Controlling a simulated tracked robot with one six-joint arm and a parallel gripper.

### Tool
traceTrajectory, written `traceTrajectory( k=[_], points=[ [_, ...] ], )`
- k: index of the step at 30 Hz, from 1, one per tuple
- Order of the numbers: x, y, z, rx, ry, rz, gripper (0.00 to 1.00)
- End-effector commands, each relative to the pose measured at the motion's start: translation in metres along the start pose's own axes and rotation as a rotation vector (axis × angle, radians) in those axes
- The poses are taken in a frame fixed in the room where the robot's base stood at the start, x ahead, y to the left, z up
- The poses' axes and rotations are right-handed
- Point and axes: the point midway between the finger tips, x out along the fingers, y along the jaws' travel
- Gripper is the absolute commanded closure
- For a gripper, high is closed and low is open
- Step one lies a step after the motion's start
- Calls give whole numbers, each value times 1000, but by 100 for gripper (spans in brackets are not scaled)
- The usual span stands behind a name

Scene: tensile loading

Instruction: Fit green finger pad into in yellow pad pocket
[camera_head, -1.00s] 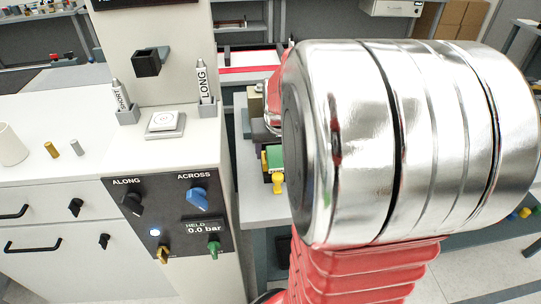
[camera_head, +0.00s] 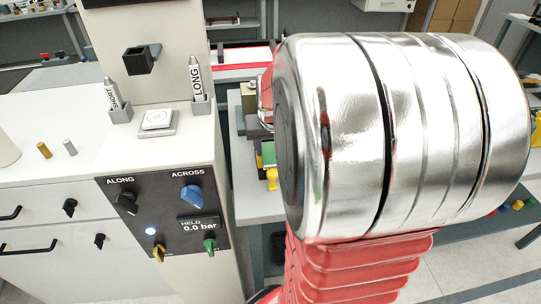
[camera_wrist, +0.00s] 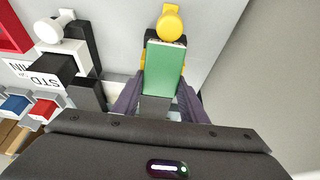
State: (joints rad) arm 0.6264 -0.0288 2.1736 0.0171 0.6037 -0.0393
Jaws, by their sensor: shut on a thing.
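The green finger pad (camera_wrist: 165,68) is a flat green block in the middle of the wrist view. My gripper (camera_wrist: 157,103) reaches it from below, with its dark fingers on either side of the pad's near end, shut on it. The yellow pad pocket (camera_wrist: 171,27) is at the pad's far end, with a round yellow knob beyond and yellow edges beside the pad. Whether the pad is seated in it or lies over it cannot be told. In the head view, my arm hides the gripper; a sliver of green (camera_head: 268,152) shows above the yellow part (camera_head: 272,181).
A black-and-white fixture with a white knob (camera_wrist: 48,29) stands left of my gripper, with blue and red blocks (camera_wrist: 42,109) nearby. In the head view, a control panel (camera_head: 165,215) and LONG and SHORT holders stand left. Bare bench lies right of the pad.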

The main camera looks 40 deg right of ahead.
Motion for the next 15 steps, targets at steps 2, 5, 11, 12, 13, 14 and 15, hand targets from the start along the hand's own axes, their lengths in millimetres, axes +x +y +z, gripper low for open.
traceTrajectory(
  k=[2, 5, 11, 12, 13, 14, 15],
  points=[
    [0, 0, 0, 0, 0, 0, 91],
    [0, 0, 0, 0, 0, 0, 91],
    [-7, 0, -4, -1, 2, 0, 91],
    [-11, 0, -5, -1, 3, 0, 91],
    [-14, 0, -6, -1, 3, 0, 91],
    [-18, 0, -8, -1, 4, 0, 91],
    [-24, 0, -11, -1, 5, 0, 91]
  ],
)
